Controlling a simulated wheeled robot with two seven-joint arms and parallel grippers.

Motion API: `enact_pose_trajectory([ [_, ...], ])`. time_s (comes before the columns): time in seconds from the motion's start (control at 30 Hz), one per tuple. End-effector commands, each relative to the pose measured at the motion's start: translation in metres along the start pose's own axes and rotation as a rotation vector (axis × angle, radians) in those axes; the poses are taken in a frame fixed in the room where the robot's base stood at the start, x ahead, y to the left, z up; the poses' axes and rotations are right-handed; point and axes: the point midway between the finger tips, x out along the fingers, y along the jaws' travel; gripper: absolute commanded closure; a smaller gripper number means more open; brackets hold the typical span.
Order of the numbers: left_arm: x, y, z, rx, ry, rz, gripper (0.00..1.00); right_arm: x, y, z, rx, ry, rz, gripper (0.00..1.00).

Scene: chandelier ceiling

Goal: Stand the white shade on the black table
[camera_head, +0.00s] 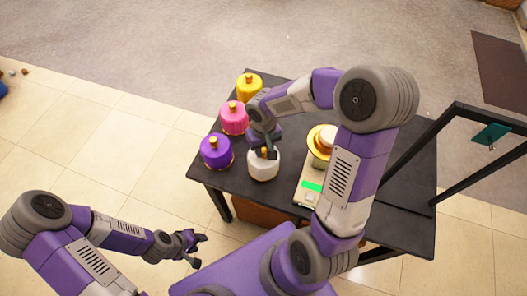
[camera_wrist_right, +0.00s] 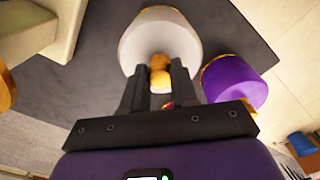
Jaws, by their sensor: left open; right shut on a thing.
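The white shade (camera_head: 264,165) has a gold knob on top and is at the front left part of the black table (camera_head: 228,190). My right gripper (camera_head: 263,151) is above it and shut on its gold knob. The right wrist view shows the white shade (camera_wrist_right: 150,40) upright relative to the fingers, with the knob between the fingertips (camera_wrist_right: 160,76). I cannot tell whether its base touches the table. My left gripper (camera_head: 192,246) is open and empty, left of the table and apart from it.
Purple (camera_head: 215,151), pink (camera_head: 234,118) and yellow (camera_head: 249,87) shades line the table's left edge; the purple one is close to the white. A scale (camera_head: 309,188) bearing a yellow-rimmed item (camera_head: 318,158) is to the right. A black frame (camera_head: 450,125) stands at the right side.

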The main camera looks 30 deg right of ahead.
Motion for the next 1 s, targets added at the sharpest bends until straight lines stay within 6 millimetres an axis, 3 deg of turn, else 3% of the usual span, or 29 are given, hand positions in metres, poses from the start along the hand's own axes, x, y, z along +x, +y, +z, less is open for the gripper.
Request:
enact_pose_trajectory([
  [0.1,0.0051,-0.0019,-0.0002,0.0,0.0,0.0,0.57,0.0154,-0.0002,0.0005,-0.001,-0.002,-0.001,1.0],
  [0.47,0.0086,-0.0033,-0.0004,0.0,0.0,0.0,0.57,0.0188,-0.0002,0.0,0.0,0.0,0.0,1.0],
  [0.5,0.0078,-0.0029,-0.0003,0.0,0.0,0.0,0.57,0.0181,-0.0001,0.0002,0.0,0.0,0.0,0.67],
  [0.63,0.0072,-0.0027,-0.0003,0.0,0.0,0.0,0.57,0.0175,-0.0001,0.0002,0.0,-0.001,0.0,0.47],
  [1.0,0.0038,-0.0014,-0.0002,0.0,0.0,0.0,0.57,0.0139,-0.0001,0.0002,0.0,-0.001,-0.001,0.46],
])
